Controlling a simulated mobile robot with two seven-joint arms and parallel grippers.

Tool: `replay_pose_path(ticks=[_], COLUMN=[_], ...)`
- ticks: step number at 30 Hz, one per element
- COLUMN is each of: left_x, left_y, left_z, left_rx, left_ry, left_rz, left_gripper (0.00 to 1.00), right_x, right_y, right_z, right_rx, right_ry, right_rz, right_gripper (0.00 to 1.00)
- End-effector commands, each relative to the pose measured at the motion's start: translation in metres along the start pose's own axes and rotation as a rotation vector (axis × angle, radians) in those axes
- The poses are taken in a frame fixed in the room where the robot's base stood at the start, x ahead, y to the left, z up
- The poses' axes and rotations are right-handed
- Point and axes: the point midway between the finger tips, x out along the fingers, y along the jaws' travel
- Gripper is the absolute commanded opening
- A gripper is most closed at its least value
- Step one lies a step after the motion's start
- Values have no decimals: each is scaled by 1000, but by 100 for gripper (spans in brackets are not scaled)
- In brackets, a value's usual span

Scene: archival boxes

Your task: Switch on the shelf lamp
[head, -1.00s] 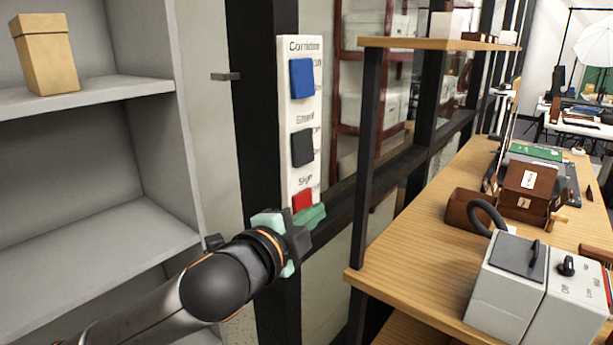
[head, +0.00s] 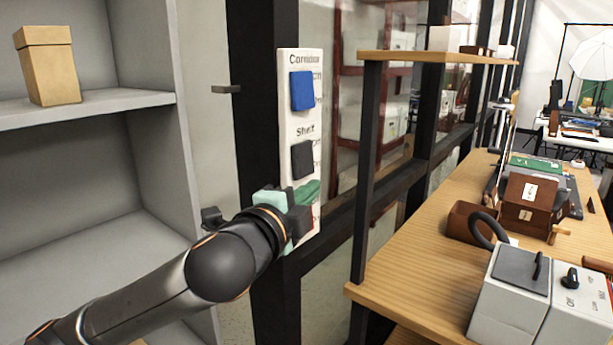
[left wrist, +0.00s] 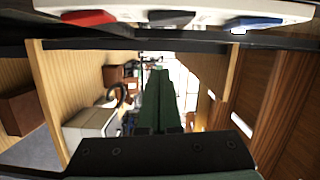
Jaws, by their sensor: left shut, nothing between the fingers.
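A white switch panel (head: 310,120) is fixed to a dark post. It carries a blue switch (head: 302,90) under the label Corridor and a black switch (head: 302,159) under the label Shelf. The lower red switch is almost hidden behind my gripper in the head view. My left gripper (head: 308,192) is shut and empty, its green fingers just below the black switch. In the left wrist view the closed fingers (left wrist: 160,78) point towards the panel, in line with the black switch (left wrist: 171,18), between the red (left wrist: 88,18) and blue (left wrist: 253,22) switches. I cannot tell any contact.
A grey shelf unit (head: 90,98) with a tan box (head: 46,65) stands at left. A wooden shelf rack (head: 420,245) at right holds a grey-white device (head: 512,290) and brown boxes (head: 527,200). A small bracket (head: 226,89) sits left of the post.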

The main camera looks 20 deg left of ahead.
Motion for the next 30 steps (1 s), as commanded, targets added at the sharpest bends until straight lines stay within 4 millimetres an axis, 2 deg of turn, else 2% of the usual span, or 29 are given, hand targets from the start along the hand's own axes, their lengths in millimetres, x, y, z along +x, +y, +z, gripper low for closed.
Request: replay_pose_path(ticks=[6,11,13,18,30], left_x=[42,67,68,72,73], left_y=[-1,-1,0,0,0], left_z=[0,0,17,34,39], left_rx=[0,0,3,1,0], left_ry=[-2,-1,-6,-2,0], left_rz=[1,0,0,0,0], left_gripper=[0,0,0,0,0], right_x=[-2,-4,-4,-5,-5], right_y=[2,3,3,5,5], right_z=[-2,-1,0,0,1], right_rx=[0,0,1,1,1], right_ry=[2,2,1,-1,-3], right_rz=[4,7,8,12,11], right_gripper=[57,57,57,57,57])
